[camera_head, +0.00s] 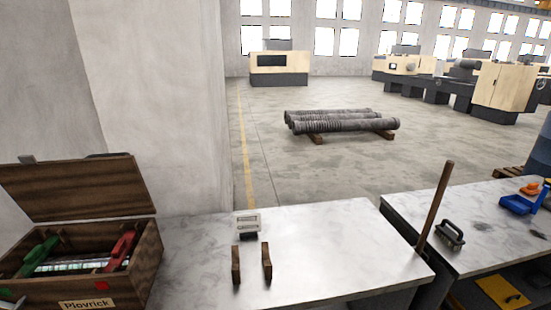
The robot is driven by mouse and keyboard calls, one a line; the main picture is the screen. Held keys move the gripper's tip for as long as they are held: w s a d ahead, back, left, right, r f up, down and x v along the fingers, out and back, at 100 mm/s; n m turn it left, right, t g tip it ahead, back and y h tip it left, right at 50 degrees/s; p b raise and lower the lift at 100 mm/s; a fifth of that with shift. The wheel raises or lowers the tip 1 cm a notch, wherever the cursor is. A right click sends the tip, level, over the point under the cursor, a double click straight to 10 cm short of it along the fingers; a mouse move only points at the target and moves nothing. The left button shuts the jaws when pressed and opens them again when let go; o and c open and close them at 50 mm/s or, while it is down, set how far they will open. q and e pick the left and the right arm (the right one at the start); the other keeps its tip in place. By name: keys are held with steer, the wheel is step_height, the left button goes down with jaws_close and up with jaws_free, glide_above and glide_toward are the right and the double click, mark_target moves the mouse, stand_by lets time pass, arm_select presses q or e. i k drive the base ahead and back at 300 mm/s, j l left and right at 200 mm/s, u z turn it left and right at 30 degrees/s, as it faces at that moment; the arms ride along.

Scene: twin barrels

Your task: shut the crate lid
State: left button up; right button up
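A brown wooden crate (147,264) with a "Plovrick" label stands at the left end of the near table. Its lid (75,188) is raised and leans back behind the opening, so the crate is open. Inside lie a green object (38,256) and a red object (121,249), with pale, ribbed items between them. The crate's left side is cut off by the picture edge. I cannot make out either of my grippers in this view. A small pale piece at the bottom left corner is too cropped to identify.
A small plate on a dark base (247,224) and two upright wooden pieces (236,264) stand right of the crate. A wooden pole (435,207) rises at the gap between tables. The right table holds a black handled tool (451,236).

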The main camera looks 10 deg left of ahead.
mark_target(108, 185)
steer(key=u, duration=1.85)
